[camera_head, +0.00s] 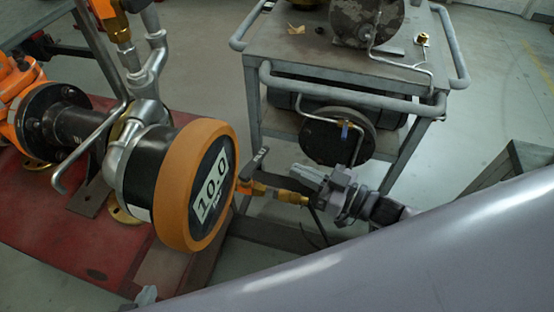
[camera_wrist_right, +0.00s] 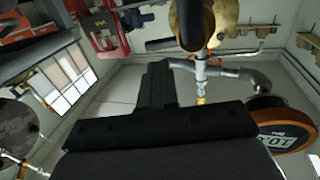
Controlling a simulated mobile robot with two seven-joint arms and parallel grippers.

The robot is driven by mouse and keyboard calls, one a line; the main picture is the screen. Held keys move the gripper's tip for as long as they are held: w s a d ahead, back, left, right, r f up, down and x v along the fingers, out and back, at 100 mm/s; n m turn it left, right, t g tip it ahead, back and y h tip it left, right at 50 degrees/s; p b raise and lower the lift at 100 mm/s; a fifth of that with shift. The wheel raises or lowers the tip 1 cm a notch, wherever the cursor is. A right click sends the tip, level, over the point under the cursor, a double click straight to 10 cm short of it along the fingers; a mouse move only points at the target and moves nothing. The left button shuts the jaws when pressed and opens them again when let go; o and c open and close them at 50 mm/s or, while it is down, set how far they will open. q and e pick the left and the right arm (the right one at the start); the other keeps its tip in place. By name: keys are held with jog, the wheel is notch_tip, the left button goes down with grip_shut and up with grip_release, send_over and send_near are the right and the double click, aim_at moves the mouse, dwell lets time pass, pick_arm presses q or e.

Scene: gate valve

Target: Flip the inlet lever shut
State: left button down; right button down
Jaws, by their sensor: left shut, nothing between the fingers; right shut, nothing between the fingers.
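A small dark lever (camera_head: 252,163) stands up at a slant from an orange and brass valve fitting (camera_head: 270,191), just right of the big round gauge (camera_head: 210,190) marked 10.0. My right gripper (camera_head: 302,173) is shut and empty, to the right of the lever and just above the fitting, apart from the lever. In the right wrist view its dark fingers (camera_wrist_right: 156,85) are together, with a dark handle (camera_wrist_right: 160,44) and a brass body (camera_wrist_right: 208,22) ahead of them. The gauge is at the right there. My left gripper (camera_head: 147,295) shows only as a small grey tip at the bottom edge, shut.
A grey cart (camera_head: 290,70) with rails and a dark flanged cylinder (camera_head: 335,135) stands behind my right gripper. A bent grey rod (camera_head: 85,150) and an orange pipe (camera_head: 22,88) with a black flange are left of the gauge, above a red base (camera_head: 50,235). Open floor lies right of the cart.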

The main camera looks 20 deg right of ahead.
aim_at(265, 155)
pick_arm(q)
jog(key=shift+w, duration=0.1)
pick_arm(e)
jog(key=x, duration=0.6)
jog(key=shift+w+a, duration=0.2)
jog(key=shift+w, duration=0.1)
pick_arm(q)
jog(key=shift+a, duration=0.1)
pick_arm(e)
jog(key=shift+d, duration=0.1)
